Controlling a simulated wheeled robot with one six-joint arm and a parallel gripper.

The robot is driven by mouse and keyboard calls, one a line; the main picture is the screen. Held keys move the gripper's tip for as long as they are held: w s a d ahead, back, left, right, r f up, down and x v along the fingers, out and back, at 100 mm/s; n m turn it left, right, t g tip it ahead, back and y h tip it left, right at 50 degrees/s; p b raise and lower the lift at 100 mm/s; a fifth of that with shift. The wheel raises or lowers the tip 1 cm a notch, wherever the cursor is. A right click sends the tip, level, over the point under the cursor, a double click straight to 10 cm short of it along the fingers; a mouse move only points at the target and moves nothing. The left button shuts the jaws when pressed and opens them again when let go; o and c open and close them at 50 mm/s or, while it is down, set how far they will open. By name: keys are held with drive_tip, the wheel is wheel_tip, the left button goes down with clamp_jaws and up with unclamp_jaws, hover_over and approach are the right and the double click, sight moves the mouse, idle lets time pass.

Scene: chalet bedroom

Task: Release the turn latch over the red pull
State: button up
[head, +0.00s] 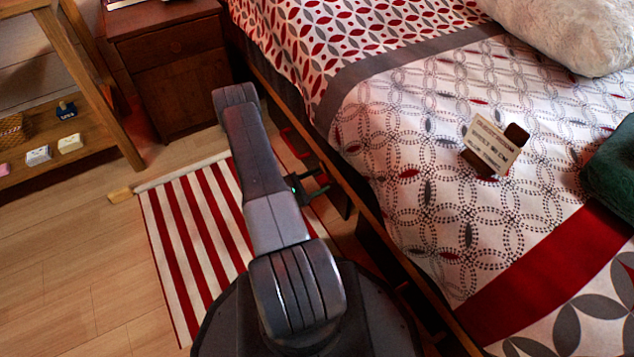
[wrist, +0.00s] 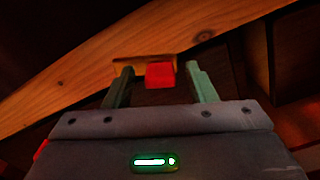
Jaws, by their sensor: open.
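My gripper (head: 325,180) is low beside the bed's near side in the head view, pointing toward the bed. In the wrist view its two greenish fingers (wrist: 161,70) are apart, with nothing clamped between them. A small red block (wrist: 160,76), which looks like the red pull, shows between the fingertips, nearer the left finger. A short tan wooden piece (wrist: 140,66) with a dark upper edge lies behind and beside the red block. It may be the turn latch; its turn position is unclear. Whether the fingers touch either is unclear. The head view does not show the pull clearly.
A long wooden rail (wrist: 85,75) slants across the wrist view, with dark space beneath. The bed (head: 400,130) fills the right; a nightstand (head: 175,70) and wooden shelf (head: 75,140) stand left. A striped rug (head: 190,230) lies on the floor. A small sign (head: 490,145) sits on the bed.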

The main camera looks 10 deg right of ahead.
drive_tip(key=c, duration=1)
drive_tip(key=shift+s+r+n, duration=0.1)
drive_tip(key=shift+r+n, duration=0.35)
drive_tip(key=shift+n, duration=0.7)
drive_tip(key=shift+r+n, duration=0.45)
drive_tip(key=shift+n, duration=0.7)
drive_tip(key=o, duration=1)
drive_tip(key=p+v, duration=0.3)
drive_tip(key=v, duration=1.1)
drive_tip(key=shift+p, duration=0.4)
drive_tip(key=shift+d, duration=0.2)
drive_tip(key=b+x, duration=0.3)
drive_tip(key=x, duration=1)
drive_tip(key=shift+d+b, duration=0.3)
drive_tip(key=shift+b, duration=0.05)
